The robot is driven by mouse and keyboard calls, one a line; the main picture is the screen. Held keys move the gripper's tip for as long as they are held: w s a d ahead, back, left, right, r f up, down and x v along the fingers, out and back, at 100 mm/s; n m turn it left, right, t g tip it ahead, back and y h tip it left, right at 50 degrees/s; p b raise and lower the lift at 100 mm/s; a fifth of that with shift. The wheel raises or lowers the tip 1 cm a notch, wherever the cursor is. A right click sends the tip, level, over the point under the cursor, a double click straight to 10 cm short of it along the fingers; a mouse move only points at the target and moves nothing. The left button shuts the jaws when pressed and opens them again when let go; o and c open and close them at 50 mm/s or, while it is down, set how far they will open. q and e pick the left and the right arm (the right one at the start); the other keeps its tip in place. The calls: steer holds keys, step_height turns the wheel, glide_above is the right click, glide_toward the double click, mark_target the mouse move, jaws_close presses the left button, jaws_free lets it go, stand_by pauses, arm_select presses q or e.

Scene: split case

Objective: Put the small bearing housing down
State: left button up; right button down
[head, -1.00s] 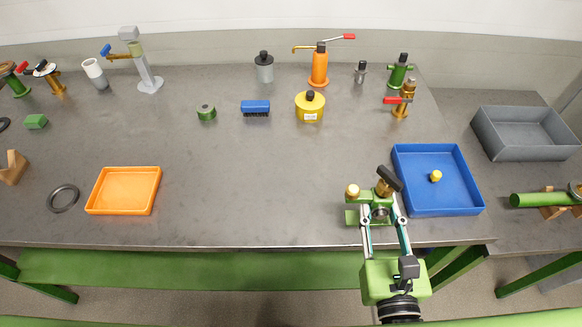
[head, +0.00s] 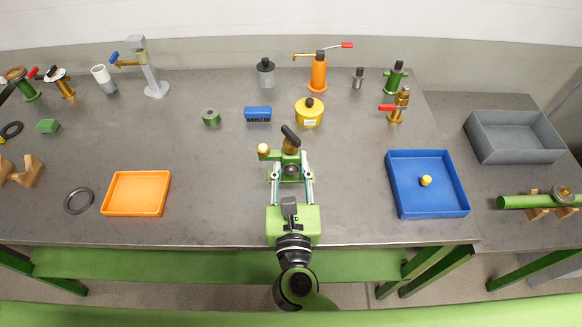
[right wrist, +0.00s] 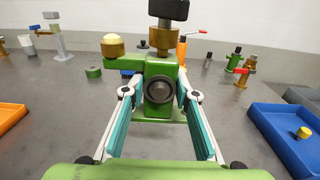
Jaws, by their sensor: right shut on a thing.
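The small bearing housing (head: 285,160) is a green block with a round bore, a brass cap with a pale top at its left and a dark-handled brass fitting on top. It also shows close up in the right wrist view (right wrist: 160,98). My right gripper (head: 291,172) is shut on the housing, with a finger at each side; both fingers show in the right wrist view (right wrist: 160,100). The housing is upright over the middle of the grey table (head: 220,215). I cannot tell whether its base touches the table. My left gripper is not in view.
An orange tray (head: 107,208) lies to the left and a blue tray (head: 393,185) with a small yellow part (head: 426,181) to the right. A blue brush (head: 257,114), a green ring (head: 211,117) and a yellow can (head: 309,113) stand behind. The table between the trays is mostly clear.

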steer(key=w+f+b, duration=0.4)
steer(key=w+f, duration=0.2)
steer(key=shift+w+f+b, duration=0.25)
steer(key=shift+b, duration=0.15)
steer(key=shift+w+f+b, duration=0.15)
steer(key=shift+f+b, duration=1.25)
steer(key=shift+f, duration=0.2)
steer(key=shift+f, duration=0.15)
steer(key=c, duration=1.6)
jaws_free()
